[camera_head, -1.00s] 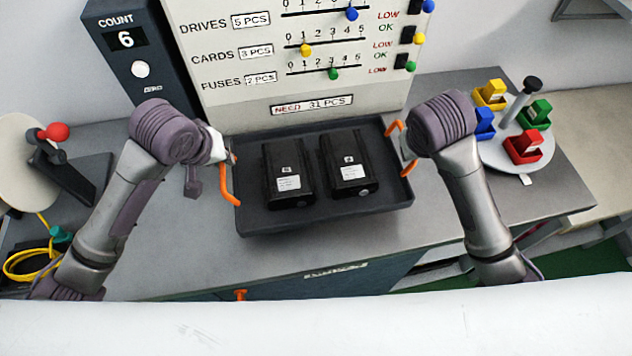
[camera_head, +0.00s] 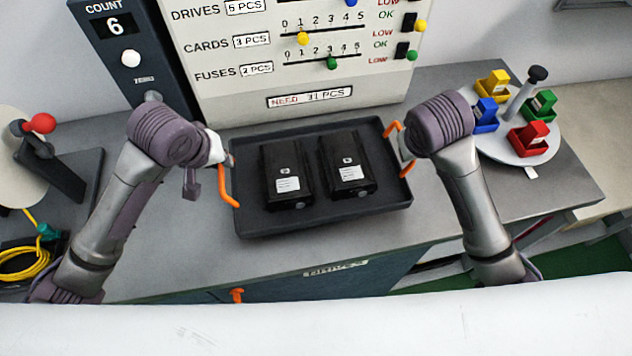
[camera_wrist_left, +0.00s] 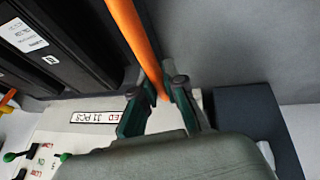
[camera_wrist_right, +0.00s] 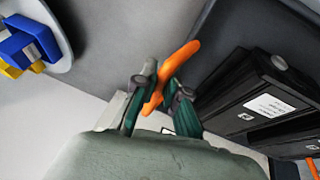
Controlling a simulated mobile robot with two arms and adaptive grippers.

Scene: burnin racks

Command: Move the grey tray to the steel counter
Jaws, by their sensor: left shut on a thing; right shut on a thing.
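The grey tray (camera_head: 330,217) is dark, with raised walls and an orange handle at each end, and carries two black boxes (camera_head: 287,172) (camera_head: 347,165) with white labels. It is over a grey bench top (camera_head: 200,258); whether it touches the top I cannot tell. My left gripper (camera_head: 228,160) is shut on the left handle (camera_head: 228,188), also seen in the left wrist view (camera_wrist_left: 130,30). My right gripper (camera_head: 402,150) is shut on the right handle, seen in the right wrist view (camera_wrist_right: 180,62). The tray looks about level. I cannot identify the steel counter.
A panel with sliders (camera_head: 300,50) and a dark count box reading 6 (camera_head: 130,57) stand behind the tray. A round plate with coloured bins (camera_head: 500,145) is at the right. A red-knobbed lever (camera_head: 41,124) and yellow cable (camera_head: 27,262) are at the left.

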